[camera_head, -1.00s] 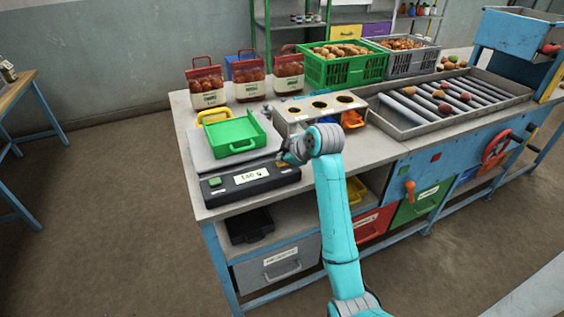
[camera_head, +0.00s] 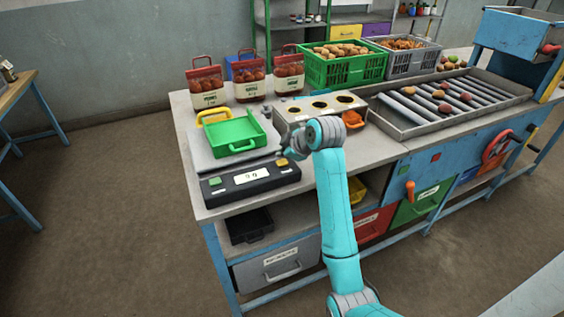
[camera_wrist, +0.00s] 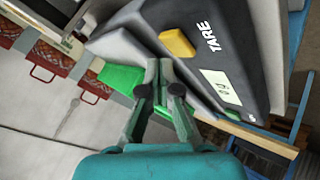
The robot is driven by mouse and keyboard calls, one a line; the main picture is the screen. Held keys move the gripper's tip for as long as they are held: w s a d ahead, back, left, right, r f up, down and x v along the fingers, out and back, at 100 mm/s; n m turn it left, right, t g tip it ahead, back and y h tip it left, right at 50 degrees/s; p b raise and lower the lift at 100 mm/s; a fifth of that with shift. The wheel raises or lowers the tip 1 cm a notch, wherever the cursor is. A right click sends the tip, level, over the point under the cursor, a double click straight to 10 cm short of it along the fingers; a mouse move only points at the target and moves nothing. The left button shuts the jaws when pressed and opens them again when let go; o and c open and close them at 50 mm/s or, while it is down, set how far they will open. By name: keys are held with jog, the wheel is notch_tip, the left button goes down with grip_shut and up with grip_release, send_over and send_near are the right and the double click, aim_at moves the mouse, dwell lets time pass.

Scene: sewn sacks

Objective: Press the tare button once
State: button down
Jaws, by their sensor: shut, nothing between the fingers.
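The scale's dark console (camera_head: 230,186) sits at the near left corner of the bench. Its display (camera_head: 252,175) appears to read 0 g; it also shows in the wrist view (camera_wrist: 221,87). The yellow tare button (camera_head: 282,162) is at the console's right end, beside the word TARE in the wrist view (camera_wrist: 177,43). My gripper (camera_head: 284,152) is shut and empty, just above and behind the button, apart from it. In the wrist view its fingertips (camera_wrist: 159,64) lie beside the yellow button. A green tray (camera_head: 250,145) rests on the scale plate.
A green button (camera_head: 214,181) is at the console's left end. A steel holder with round holes (camera_head: 293,112) stands right of the scale. Several sacks (camera_head: 208,90) stand behind, with a green crate (camera_head: 345,71) of potatoes. The bench front right of the scale is clear.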

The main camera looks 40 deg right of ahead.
aim_at(283, 163)
jog(key=shift+r, duration=2.5)
